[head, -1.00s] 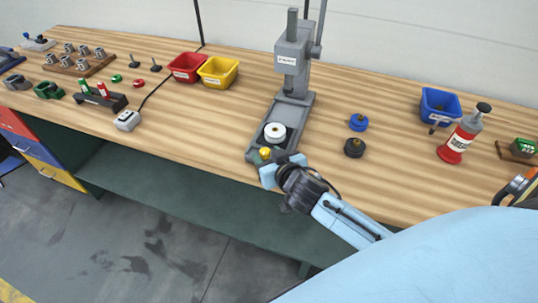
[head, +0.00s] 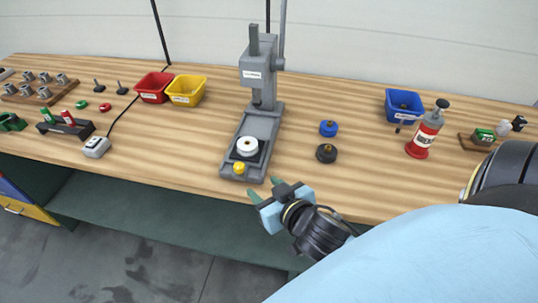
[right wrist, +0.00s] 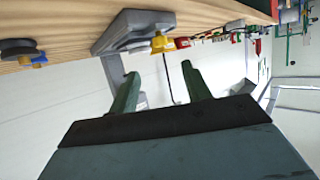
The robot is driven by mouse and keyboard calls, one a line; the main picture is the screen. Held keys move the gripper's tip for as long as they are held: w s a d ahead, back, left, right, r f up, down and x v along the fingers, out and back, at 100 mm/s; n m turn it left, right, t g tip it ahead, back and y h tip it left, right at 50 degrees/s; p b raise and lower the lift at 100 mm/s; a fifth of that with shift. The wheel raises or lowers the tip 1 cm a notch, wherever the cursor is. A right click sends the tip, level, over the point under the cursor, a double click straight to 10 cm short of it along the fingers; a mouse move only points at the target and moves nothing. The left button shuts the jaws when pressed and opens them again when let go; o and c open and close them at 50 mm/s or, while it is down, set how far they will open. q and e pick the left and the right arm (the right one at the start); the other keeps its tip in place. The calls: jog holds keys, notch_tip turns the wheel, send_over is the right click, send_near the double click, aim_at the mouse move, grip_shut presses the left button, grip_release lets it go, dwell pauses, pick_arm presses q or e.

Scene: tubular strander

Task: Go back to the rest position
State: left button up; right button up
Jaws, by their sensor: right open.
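My right gripper (head: 265,188) is open and empty in the head view, just off the front edge of the bench (head: 340,185). It is to the right of and in front of the grey press (head: 257,125). A white round part (head: 247,146) sits on the press base, with a yellow knob (head: 239,168) at its front. In the right wrist view the two green fingers (right wrist: 160,92) are spread with nothing between them. The press base (right wrist: 130,32) and the yellow knob (right wrist: 162,43) show beyond them. My left gripper is not in view.
A blue cap (head: 328,128) and a black cap (head: 326,153) lie right of the press. A blue bin (head: 404,105) and a red bottle (head: 424,135) stand farther right. Red (head: 153,88) and yellow (head: 187,90) bins stand at the left. The floor in front is clear.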

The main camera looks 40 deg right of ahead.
jog(key=shift+s+r, duration=0.2)
jog(key=shift+s, duration=0.3)
jog(key=s+f+n+g+b, duration=0.1)
jog(key=s+f+g, duration=0.3)
jog(key=f, duration=1.3)
jog(key=s+f+n+g, duration=0.1)
jog(key=s+f+g, duration=0.3)
jog(key=f, duration=1.2)
jog(key=s+f+g, duration=0.2)
jog(key=s+f, duration=0.6)
jog(key=s, duration=0.3)
jog(key=s+f+n+g+y+b, duration=0.1)
jog(key=s+f+g, duration=0.1)
jog(key=s+f, duration=0.5)
jog(key=s, duration=0.4)
jog(key=shift+s+f, duration=0.4)
